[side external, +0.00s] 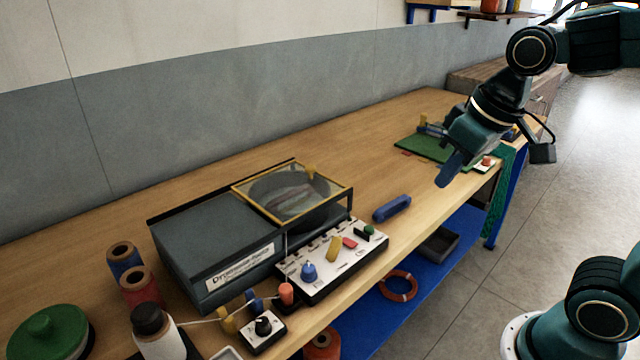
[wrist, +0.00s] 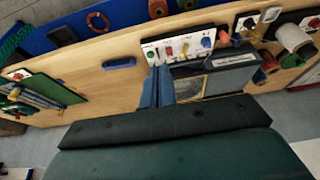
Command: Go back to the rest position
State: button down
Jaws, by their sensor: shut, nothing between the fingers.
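My gripper (side external: 449,170) hangs in the air over the right part of the wooden workbench (side external: 385,155), its blue fingers pointing down. In the wrist view the blue fingers (wrist: 159,88) lie together, shut and empty. They are apart from everything on the bench. The grey machine (side external: 215,245) with a yellow-framed clear lid (side external: 293,188) stands left of my gripper, the lid lying down over a round drum. The control panel (side external: 335,258) with coloured knobs and switches is along its front.
A blue bar-shaped object (side external: 391,208) lies near the bench's front edge. A green board (side external: 428,149) with small parts is behind my gripper. Spools (side external: 138,286) and a green round lid (side external: 48,335) stand at the left. A blue shelf (side external: 440,262) runs below.

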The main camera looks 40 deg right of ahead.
jog(key=s+t, duration=0.1)
jog(key=s, duration=0.6)
jog(key=shift+s+d+f+t, duration=0.15)
jog(key=shift+s+t, duration=0.05)
jog(key=shift+t, duration=0.1)
